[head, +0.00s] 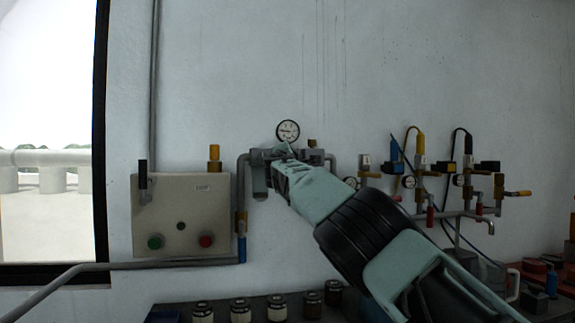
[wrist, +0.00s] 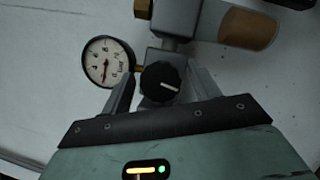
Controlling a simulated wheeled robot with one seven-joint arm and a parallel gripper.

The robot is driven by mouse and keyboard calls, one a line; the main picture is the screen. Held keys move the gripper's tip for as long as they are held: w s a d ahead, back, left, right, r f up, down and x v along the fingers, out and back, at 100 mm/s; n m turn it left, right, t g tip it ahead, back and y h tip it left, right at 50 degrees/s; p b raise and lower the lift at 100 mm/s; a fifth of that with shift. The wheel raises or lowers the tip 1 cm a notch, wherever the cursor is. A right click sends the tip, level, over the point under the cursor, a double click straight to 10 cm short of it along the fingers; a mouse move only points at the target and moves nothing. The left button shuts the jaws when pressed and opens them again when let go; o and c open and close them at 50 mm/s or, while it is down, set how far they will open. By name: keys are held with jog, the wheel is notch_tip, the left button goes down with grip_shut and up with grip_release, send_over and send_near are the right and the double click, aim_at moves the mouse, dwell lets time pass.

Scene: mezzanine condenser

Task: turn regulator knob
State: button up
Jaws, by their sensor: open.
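The regulator knob (wrist: 160,82) is black and round with a pale pointer line, and shows in the middle of the wrist view. It sits on a grey regulator body (wrist: 168,58). My gripper (wrist: 163,78) is open, with one finger on each side of the knob; I cannot tell whether either finger touches it. A round white pressure gauge (wrist: 107,62) with a red needle is left of the knob. In the head view my gripper (head: 274,172) reaches the wall fitting below the gauge (head: 288,131) and hides the knob.
A beige control box (head: 180,215) with green and red buttons hangs left on the wall. Pipes, valves and smaller gauges (head: 409,182) are at the right. A window (head: 48,140) is at the far left.

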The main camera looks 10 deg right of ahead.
jog(key=b+v, duration=1.1)
jog(key=v, duration=0.6)
jog(key=shift+f, duration=0.15)
